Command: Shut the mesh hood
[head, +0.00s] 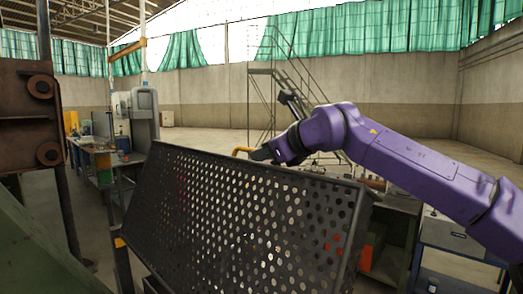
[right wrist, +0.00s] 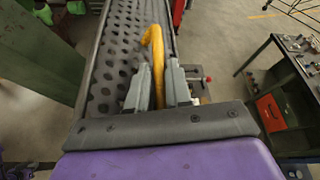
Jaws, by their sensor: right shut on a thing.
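The mesh hood (head: 230,215) is a dark perforated metal box that fills the middle of the head view, standing raised and tilted. In the right wrist view its holed face (right wrist: 112,65) runs along the upper left. A yellow bent handle (right wrist: 157,50) stands at its edge, and its end shows in the head view (head: 241,150). My right gripper (head: 257,153) is at the hood's top edge. In the right wrist view its two grey fingers (right wrist: 157,88) are closed around the yellow handle. My left gripper is out of view.
A rusty plate (head: 25,115) on a frame stands at the left. A workbench (head: 105,160) is behind it. A bench with a red drawer (right wrist: 270,112) stands to the right of the hood. A stair frame (head: 275,100) stands behind, with open floor around it.

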